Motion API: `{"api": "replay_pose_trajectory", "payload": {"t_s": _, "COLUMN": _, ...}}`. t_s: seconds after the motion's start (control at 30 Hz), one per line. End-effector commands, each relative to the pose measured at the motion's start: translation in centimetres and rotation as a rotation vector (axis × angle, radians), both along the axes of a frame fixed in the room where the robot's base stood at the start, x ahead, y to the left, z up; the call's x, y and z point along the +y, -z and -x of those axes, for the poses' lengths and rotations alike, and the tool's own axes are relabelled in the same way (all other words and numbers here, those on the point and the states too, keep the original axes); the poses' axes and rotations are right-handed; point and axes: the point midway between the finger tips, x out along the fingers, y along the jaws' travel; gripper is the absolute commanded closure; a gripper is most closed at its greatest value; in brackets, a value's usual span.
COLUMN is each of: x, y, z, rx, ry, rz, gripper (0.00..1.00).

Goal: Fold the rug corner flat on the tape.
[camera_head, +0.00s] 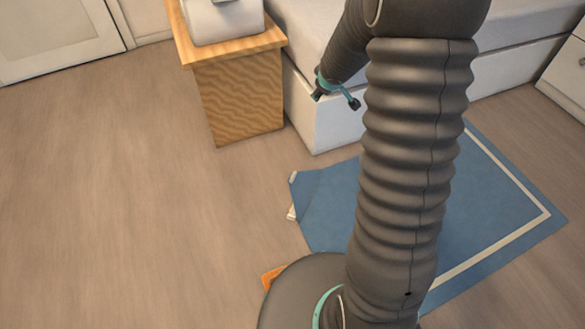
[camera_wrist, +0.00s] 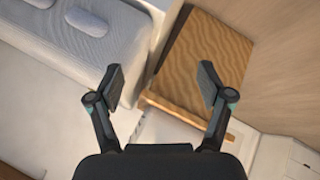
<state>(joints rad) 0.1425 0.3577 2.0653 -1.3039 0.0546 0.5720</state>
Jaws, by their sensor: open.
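The blue rug (camera_head: 325,210) with a pale border stripe lies on the floor, partly hidden behind my arm. Its left corner (camera_head: 303,186) looks turned over, with a crease and a raised edge. Small pale strips show at that edge, at the upper tip and lower down at the floor; I cannot tell which is tape (camera_head: 291,213) and which is rug border. My gripper (camera_head: 336,101) is open and empty, above and beyond the corner, in front of the bed. In the wrist view my gripper (camera_wrist: 162,80) has its fingers wide apart; the rug does not show there.
A wooden nightstand (camera_head: 240,100) with a white object (camera_head: 222,20) on top stands left of the bed (camera_head: 325,118). The nightstand (camera_wrist: 205,50) also shows in the wrist view. An orange piece (camera_head: 270,276) lies near my base. The floor at left is clear.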

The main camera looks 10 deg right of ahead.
Motion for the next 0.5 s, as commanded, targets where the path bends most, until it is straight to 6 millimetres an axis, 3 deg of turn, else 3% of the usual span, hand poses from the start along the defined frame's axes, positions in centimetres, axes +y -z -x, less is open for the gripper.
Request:
{"api": "replay_pose_trajectory", "payload": {"t_s": 0.03, "x": 0.2, "y": 2.0, "z": -0.6, "rx": 0.023, "ry": -0.034, "rz": -0.008, "gripper": 0.21}}
{"api": "replay_pose_trajectory", "payload": {"t_s": 0.23, "x": 1.5, "y": 9.6, "z": -2.1, "rx": 0.109, "ry": -0.179, "rz": -0.063, "gripper": 0.21}}
{"api": "replay_pose_trajectory", "payload": {"t_s": 0.5, "x": 3.6, "y": 20.6, "z": -0.4, "rx": 0.273, "ry": -0.369, "rz": -0.171, "gripper": 0.21}}
